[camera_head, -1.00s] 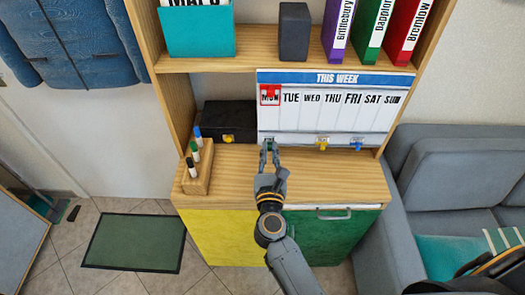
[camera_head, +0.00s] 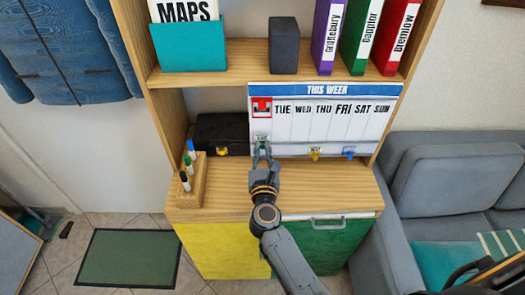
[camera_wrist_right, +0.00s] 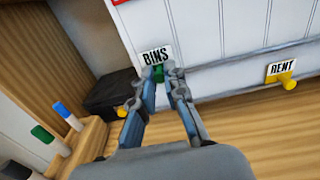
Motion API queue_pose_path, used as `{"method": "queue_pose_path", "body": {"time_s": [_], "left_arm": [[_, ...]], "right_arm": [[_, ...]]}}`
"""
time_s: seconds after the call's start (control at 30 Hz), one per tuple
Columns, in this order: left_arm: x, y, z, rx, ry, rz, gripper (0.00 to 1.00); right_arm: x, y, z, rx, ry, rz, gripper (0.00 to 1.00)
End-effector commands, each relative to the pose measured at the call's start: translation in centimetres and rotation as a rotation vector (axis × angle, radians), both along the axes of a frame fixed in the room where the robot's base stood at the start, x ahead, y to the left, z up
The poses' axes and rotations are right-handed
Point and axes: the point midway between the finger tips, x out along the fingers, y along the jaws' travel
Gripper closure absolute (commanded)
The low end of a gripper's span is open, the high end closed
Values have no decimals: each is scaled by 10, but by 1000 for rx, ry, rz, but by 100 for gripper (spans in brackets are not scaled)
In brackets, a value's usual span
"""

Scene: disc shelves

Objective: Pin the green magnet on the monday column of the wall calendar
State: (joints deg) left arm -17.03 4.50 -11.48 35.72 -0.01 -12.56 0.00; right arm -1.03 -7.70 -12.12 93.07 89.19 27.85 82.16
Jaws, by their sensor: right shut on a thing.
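The wall calendar (camera_head: 345,130), headed "THIS WEEK", stands on the cabinet against the back. Its Monday column is the leftmost; a red magnet with a card (camera_head: 262,106) covers that heading. My right gripper (camera_head: 262,150) is in front of the lower Monday column. It is shut on the green magnet (camera_wrist_right: 159,73), which carries a "BINS" card (camera_wrist_right: 156,56) in the right wrist view. The fingers partly hide the magnet, and I cannot tell whether it touches the board. My left gripper is not in view.
A yellow magnet (camera_head: 315,153) and a blue magnet (camera_head: 349,151) sit along the calendar's lower edge. A black box (camera_head: 220,133) and a wooden pen holder (camera_head: 192,186) stand to the left. The wooden top (camera_head: 325,185) is clear to the right.

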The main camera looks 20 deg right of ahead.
Motion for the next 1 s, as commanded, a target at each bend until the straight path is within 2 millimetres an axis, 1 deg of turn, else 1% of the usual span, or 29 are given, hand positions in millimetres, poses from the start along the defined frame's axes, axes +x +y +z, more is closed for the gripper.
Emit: {"method": "queue_pose_path", "body": {"time_s": [0.2, 0.67, 1.0], "left_arm": [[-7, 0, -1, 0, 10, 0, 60], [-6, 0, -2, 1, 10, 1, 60], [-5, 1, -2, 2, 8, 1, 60]], "right_arm": [[0, 0, 0, 0, 0, 0, 100], [0, 0, 0, 0, 0, 0, 100], [5, -1, 0, 0, 0, 0, 100]]}}
